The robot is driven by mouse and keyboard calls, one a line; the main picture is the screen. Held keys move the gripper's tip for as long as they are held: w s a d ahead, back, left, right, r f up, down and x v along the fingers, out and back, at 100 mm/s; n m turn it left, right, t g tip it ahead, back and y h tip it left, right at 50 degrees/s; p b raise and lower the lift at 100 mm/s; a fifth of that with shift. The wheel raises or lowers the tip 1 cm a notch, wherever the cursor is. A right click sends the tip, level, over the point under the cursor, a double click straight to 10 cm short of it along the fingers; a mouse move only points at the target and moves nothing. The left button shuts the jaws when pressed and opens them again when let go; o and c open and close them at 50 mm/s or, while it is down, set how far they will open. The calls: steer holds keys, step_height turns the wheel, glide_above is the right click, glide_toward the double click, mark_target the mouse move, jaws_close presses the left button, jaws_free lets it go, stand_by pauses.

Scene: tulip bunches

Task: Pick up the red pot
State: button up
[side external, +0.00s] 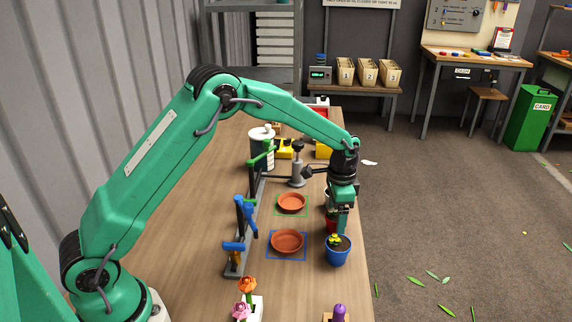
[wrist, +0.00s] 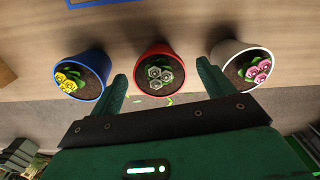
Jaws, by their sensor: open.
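The red pot (wrist: 153,57) holds dark soil and a grey-green succulent. In the wrist view it stands between a blue pot (wrist: 92,61) with yellow flowers and a white pot (wrist: 232,52) with pink flowers. My gripper (wrist: 160,78) is open and empty, with one finger near each side of the red pot's rim. I cannot tell whether the fingers touch it. In the side view my gripper (side external: 340,215) points down and hides most of the red pot (side external: 331,226). The blue pot (side external: 338,256) stands in front of it there.
Two terracotta saucers sit left of the pots, one in a green outline (side external: 291,203) and one in a blue outline (side external: 287,241). A rack with blue and green clamps (side external: 246,225) stands further left. The table's right edge (side external: 362,262) is close to the pots.

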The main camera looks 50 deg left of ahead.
steer(key=shift+f, duration=1.05)
steer(key=shift+c, duration=0.2)
steer(key=c, duration=1.1)
